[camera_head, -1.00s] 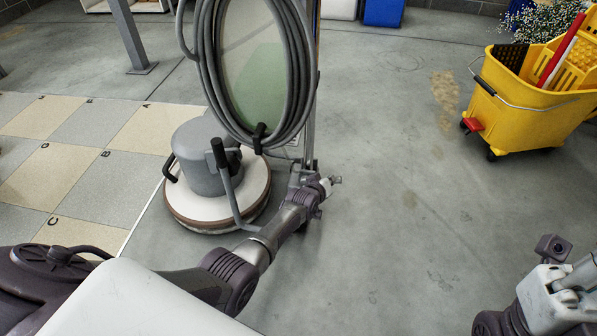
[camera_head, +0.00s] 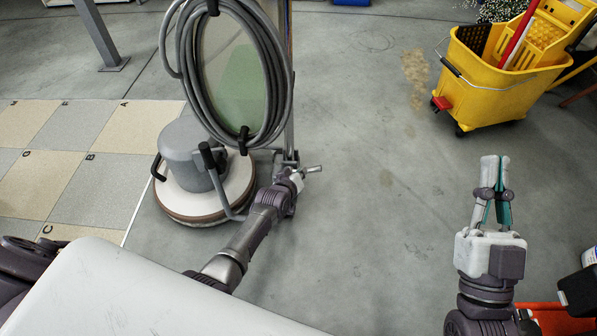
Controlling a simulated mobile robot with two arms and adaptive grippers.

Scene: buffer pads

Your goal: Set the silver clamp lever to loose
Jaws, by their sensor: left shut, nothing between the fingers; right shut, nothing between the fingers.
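The floor buffer (camera_head: 190,150) stands left of centre, a grey motor on a white round deck. Its upright metal handle post (camera_head: 289,110) carries a coiled grey hose or cord. A small silver clamp lever (camera_head: 314,169) sticks out to the right at the post's foot. My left gripper (camera_head: 297,178) is at that foot, right by the lever; its fingers are small and mostly hidden, so contact cannot be told. It is shut with nothing held. My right gripper (camera_head: 495,165) points up over bare floor at the right, shut and empty.
A yellow mop bucket (camera_head: 495,85) on wheels stands at the upper right. Lettered beige and grey floor tiles (camera_head: 95,190) lie at the left. A grey post (camera_head: 100,35) stands at the upper left. An orange-red object (camera_head: 550,318) shows at the lower right. The middle floor is clear.

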